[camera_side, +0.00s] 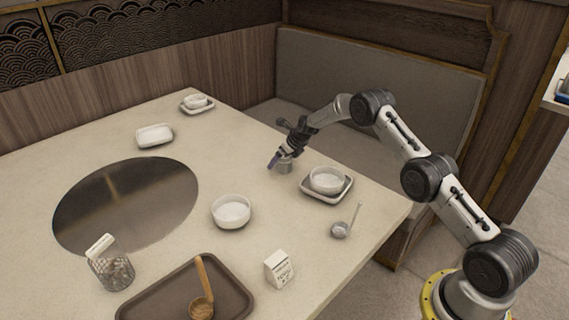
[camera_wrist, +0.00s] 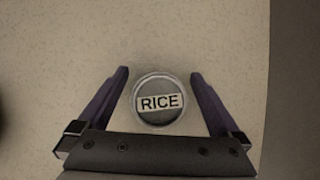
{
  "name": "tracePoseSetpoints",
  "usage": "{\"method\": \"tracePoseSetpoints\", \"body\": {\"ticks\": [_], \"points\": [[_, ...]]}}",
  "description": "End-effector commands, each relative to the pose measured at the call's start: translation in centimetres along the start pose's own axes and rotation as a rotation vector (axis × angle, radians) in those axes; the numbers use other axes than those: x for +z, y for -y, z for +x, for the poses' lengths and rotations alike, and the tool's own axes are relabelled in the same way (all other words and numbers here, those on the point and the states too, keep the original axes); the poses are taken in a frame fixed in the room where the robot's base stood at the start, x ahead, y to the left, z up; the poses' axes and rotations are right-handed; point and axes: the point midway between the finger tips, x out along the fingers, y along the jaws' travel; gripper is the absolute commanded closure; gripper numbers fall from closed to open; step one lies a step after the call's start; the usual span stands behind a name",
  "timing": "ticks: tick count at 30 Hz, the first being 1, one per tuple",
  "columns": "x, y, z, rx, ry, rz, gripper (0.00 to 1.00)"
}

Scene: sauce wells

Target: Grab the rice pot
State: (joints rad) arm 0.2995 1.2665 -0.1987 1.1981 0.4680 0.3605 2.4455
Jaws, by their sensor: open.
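The rice pot (camera_wrist: 158,101) is a small round grey metal pot with a white label reading RICE on top. In the wrist view it sits between the two open fingers of my gripper (camera_wrist: 158,82), with a gap on each side. In the side view the pot (camera_side: 285,166) stands upright on the table near its far right edge. My gripper (camera_side: 275,160) is right at it, pointing down, and partly hides it.
A white bowl on a square tray (camera_side: 347,194) stands just right of the pot. A ladle (camera_side: 341,230), a white bowl (camera_side: 231,211), a small carton (camera_side: 279,269) and a brown tray (camera_side: 236,290) lie nearer. A dark round plate (camera_side: 125,205) is set in the table.

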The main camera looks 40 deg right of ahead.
Motion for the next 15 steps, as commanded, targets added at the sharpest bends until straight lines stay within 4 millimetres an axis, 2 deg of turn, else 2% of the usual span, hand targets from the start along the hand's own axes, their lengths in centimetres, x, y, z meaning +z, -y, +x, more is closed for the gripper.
{"method": "tracePoseSetpoints", "body": {"ticks": [3,15], "points": [[-0.01,0.00,-0.01,0.000,0.000,0.000,0.00],[-0.04,0.01,-0.02,0.000,-0.001,0.000,0.72]]}}
